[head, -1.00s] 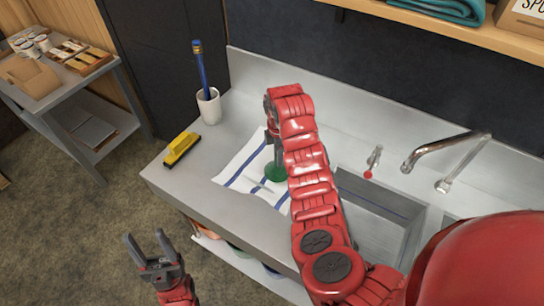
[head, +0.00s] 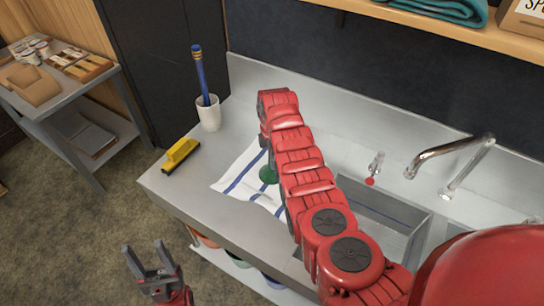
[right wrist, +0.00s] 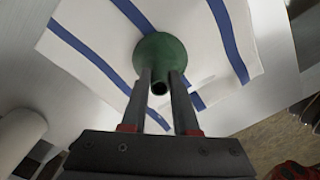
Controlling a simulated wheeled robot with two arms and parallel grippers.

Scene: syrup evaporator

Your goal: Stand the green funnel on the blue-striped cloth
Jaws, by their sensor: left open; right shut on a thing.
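The green funnel (head: 268,175) is over the blue-striped cloth (head: 232,184) in the head view, partly hidden by my right arm. In the right wrist view the funnel (right wrist: 160,52) has its wide end toward the cloth (right wrist: 90,28) and its narrow spout toward the camera. My right gripper (right wrist: 162,88) is shut on the funnel, one finger on each side of the spout. I cannot tell whether the rim touches the cloth. My left gripper (head: 145,255) is open and empty, out in front of the counter at the lower left.
A yellow brush (head: 181,154) lies left of the cloth. A white cup (head: 208,113) with a blue-handled tool stands behind it. The sink basin (head: 385,215) and faucet (head: 450,150) are to the right. A shelf (head: 420,28) runs above, and a cart (head: 75,105) stands at the left.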

